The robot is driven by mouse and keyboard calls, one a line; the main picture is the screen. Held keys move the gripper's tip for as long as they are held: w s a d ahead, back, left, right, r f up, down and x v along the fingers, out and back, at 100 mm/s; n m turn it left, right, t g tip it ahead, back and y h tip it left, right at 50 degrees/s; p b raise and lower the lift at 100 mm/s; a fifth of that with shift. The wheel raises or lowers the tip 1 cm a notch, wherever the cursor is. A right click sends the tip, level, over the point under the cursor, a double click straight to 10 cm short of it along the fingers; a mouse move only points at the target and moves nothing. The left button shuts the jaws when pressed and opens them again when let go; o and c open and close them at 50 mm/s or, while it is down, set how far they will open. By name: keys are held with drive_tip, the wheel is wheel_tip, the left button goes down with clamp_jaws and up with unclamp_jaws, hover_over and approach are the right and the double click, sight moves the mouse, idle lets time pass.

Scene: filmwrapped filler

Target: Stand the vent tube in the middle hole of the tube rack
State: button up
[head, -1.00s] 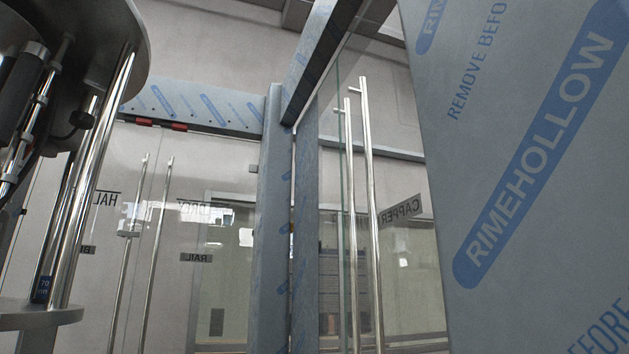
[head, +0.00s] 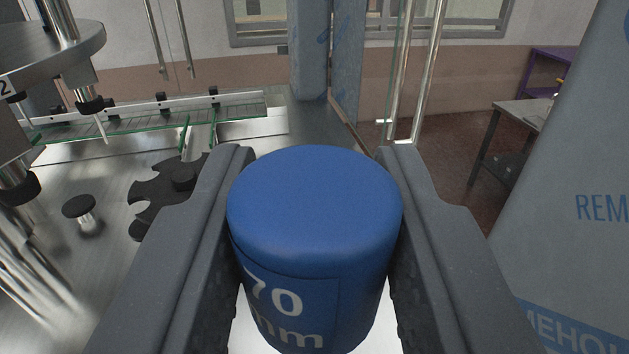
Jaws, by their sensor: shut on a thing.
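My gripper (head: 315,215) is in the head view, with its two dark grey fingers on either side of a blue cylinder (head: 315,215). It is shut on this cylinder, which has a flat round top and white lettering reading "70 mm" on its front. I see no tube rack in this view.
A steel deck (head: 100,170) lies at left with a black star wheel (head: 150,195) and a short black-topped post (head: 80,210). Behind is a conveyor (head: 150,118). A round filler plate (head: 50,45) hangs upper left. A film-wrapped panel (head: 570,190) stands close at right.

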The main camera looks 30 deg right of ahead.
drive_tip(key=shift+s, duration=0.1)
drive_tip(key=shift+a+f, duration=0.1)
drive_tip(key=shift+f, duration=0.1)
wheel_tip(320, 180, down, 26)
drive_tip(key=b, duration=1.5)
idle(2.5)
drive_tip(key=shift+f, duration=0.3)
idle(0.7)
drive_tip(key=o, duration=1.1)
drive_tip(key=shift+c, duration=0.2)
drive_tip(key=shift+s, duration=0.1)
drive_tip(key=b+v, duration=0.1)
drive_tip(key=v, duration=1.2)
drive_tip(key=shift+s+a+b, duration=0.2)
drive_tip(key=shift+s+b, duration=0.05)
drive_tip(key=shift+b, duration=0.1)
